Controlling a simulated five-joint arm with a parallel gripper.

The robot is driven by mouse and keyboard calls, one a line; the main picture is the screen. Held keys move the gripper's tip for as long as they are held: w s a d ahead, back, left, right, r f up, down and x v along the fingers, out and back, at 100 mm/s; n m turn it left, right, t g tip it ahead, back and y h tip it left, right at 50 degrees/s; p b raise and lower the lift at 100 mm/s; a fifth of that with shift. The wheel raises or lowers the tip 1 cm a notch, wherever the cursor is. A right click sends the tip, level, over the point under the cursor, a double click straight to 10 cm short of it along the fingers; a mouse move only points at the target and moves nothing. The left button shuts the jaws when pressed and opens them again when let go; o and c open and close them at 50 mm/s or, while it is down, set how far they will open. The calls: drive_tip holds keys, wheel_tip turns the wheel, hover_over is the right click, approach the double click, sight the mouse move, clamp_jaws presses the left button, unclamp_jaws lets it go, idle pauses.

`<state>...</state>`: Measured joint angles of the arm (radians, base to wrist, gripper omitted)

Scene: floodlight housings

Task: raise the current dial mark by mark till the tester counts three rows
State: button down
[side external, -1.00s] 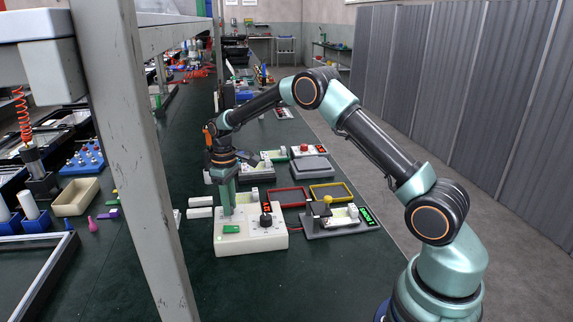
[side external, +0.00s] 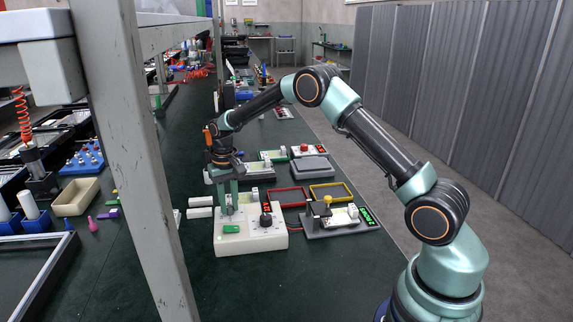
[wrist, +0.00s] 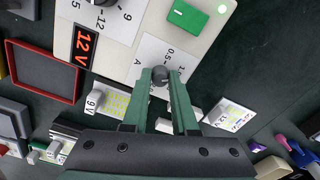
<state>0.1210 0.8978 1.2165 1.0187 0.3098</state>
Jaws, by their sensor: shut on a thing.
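A cream power supply box (side external: 252,240) stands on the dark green bench, with an orange 12 V display (wrist: 85,45). The current dial (wrist: 160,74), a small dark round knob, sits on a white scale plate marked A, with 0.5 legible. My gripper (wrist: 161,80) points down and is shut on this knob, one finger on either side; it also shows in the side external view (side external: 229,210). The fingers partly hide the scale. The tester (side external: 335,227) is a grey base right of the box, with a green lit display (side external: 368,216), too small to read.
A black voltage knob (side external: 266,218) stands beside my gripper on the box. A green switch (side external: 232,229) is at its front. Red (side external: 288,197) and yellow (side external: 330,193) frames lie behind. A white module marked 9V (wrist: 94,99) lies near my fingers. A grey post (side external: 130,160) rises at left.

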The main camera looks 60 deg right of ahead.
sight(230, 207)
drive_tip(key=shift+w+d+r, duration=0.1)
drive_tip(key=shift+w+d, duration=0.05)
drive_tip(key=shift+d, duration=0.05)
idle(0.3)
drive_tip(key=c, duration=0.7)
unclamp_jaws()
drive_tip(key=shift+a, duration=0.1)
wheel_tip(230, 207, up, 12)
